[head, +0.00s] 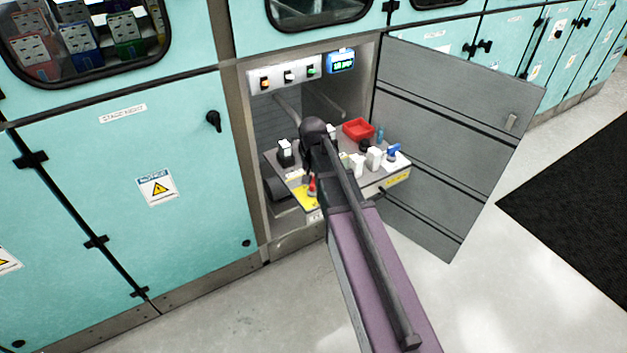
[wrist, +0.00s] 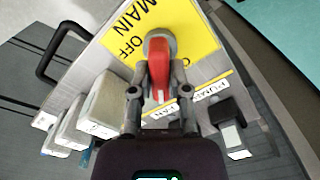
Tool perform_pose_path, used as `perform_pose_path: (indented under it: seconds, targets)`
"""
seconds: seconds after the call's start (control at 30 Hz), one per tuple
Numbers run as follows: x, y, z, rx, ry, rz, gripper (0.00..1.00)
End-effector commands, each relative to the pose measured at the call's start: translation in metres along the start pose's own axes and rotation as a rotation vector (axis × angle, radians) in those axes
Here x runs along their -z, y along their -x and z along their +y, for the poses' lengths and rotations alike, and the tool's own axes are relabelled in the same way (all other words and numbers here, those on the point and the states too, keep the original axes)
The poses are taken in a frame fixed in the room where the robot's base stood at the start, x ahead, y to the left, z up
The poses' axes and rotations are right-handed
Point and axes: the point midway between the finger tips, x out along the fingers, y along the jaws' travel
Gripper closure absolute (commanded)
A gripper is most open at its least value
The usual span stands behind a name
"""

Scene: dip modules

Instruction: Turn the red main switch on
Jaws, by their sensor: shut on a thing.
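The red main switch (wrist: 158,65) is a red lever on a round grey hub, set on a yellow plate (wrist: 120,35) marked MAIN and OFF. In the wrist view the lever points down the picture, towards my gripper. My gripper (wrist: 160,80) is shut on the lever, one finger on each side. Part of another letter shows right of the hub, but the rest of that marking is hidden. In the head view the red switch (head: 312,185) shows at the front of the pulled-out shelf, left of my arm, which hides the gripper.
The shelf also holds a red tray (head: 358,131), white blocks (head: 374,158), a blue-handled part (head: 393,152) and a black-and-white switch (head: 286,150). A lamp panel (head: 288,77) and small display (head: 341,61) are above. The open grey door (head: 455,125) stands at the right.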

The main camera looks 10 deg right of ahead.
Motion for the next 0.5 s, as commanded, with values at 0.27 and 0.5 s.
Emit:
perform_pose_path:
  seconds: [0.27,0.5]
  targets:
    - [-0.0004,-0.0003,0.0001,-0.001,0.262,0.000,1.00]
    - [-0.0005,-0.0004,0.0000,-0.001,0.470,0.000,1.00]
